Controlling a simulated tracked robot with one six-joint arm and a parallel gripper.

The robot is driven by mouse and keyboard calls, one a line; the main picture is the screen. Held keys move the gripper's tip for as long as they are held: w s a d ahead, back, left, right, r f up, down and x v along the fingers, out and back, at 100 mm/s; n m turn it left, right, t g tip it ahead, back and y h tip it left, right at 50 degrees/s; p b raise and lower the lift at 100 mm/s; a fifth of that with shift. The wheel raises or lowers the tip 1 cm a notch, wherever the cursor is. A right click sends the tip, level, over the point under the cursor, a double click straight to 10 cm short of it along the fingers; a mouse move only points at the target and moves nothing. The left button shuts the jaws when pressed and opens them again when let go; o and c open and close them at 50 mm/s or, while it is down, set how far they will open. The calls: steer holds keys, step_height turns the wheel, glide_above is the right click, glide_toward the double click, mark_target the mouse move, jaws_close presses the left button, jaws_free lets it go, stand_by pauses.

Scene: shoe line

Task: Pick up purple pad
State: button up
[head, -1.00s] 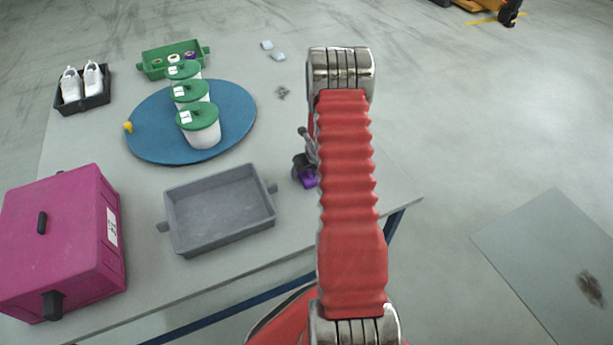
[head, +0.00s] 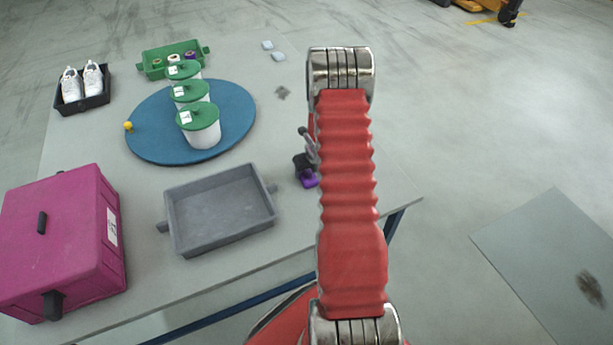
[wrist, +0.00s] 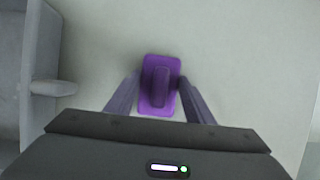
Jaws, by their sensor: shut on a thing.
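The purple pad (wrist: 160,105) is a flat purple rectangle with a raised ridge along its middle. In the wrist view it lies between the two fingers of my gripper (wrist: 160,86), which are shut on its ridge. In the head view the purple pad (head: 309,179) shows in part at the right side of the table, below my gripper (head: 305,165). My red arm hides part of that area. I cannot tell whether the pad touches the table.
A grey tray (head: 180,235) stands just left of the pad, and its handle shows in the wrist view (wrist: 55,88). A magenta case (head: 75,235) stands front left. A blue round mat (head: 235,120) with green-lidded tubs, a green tray (head: 155,72) and shoes in a black tray (head: 95,102) are farther back.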

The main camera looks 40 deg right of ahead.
steer(key=shift+r, duration=0.1)
steer(key=shift+r, duration=4.9)
